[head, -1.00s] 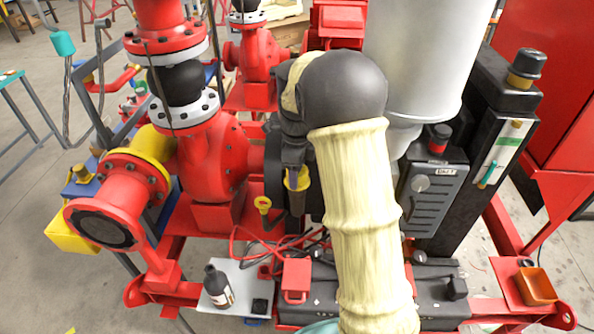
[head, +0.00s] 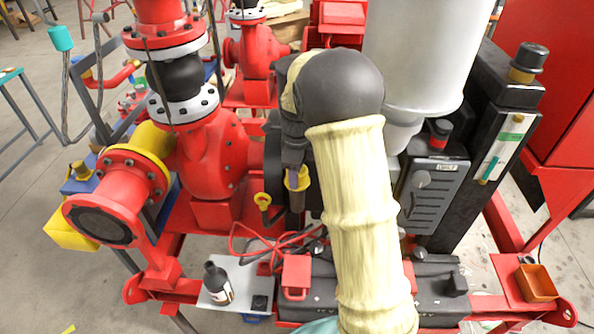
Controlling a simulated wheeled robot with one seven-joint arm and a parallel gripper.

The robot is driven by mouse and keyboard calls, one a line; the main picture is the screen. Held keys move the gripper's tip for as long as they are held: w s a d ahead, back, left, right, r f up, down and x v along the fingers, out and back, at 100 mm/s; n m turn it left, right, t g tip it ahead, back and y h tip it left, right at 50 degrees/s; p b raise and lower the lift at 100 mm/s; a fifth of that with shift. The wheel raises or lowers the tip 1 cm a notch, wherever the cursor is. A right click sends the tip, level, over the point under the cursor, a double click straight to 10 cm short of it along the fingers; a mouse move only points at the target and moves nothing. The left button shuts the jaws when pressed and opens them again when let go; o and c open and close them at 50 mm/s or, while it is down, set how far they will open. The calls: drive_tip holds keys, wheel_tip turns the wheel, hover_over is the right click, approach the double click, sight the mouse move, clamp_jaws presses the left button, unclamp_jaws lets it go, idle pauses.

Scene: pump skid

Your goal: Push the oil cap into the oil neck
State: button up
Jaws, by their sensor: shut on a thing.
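My gripper (head: 295,160) points down beside the red pump casing, below the dark elbow of my arm. It is shut on a yellow, round-edged piece (head: 303,181) that looks like the oil cap. A brownish part shows within the yellow edge. The fingers and my arm cover much of it. The oil neck cannot be told apart here; the place under the cap is partly hidden, so I cannot tell whether they touch.
The red pump (head: 212,165) is close on the left. A dark bottle (head: 217,283) stands on a pale plate in front. A grey tank (head: 420,60) and black box (head: 433,195) are to the right.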

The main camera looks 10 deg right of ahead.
drive_tip(key=o, duration=1.2)
wheel_tip(320, 180, up, 17)
drive_tip(key=shift+r+b, duration=0.2)
drive_tip(key=shift+b, duration=0.4)
drive_tip(key=shift+f, duration=0.1)
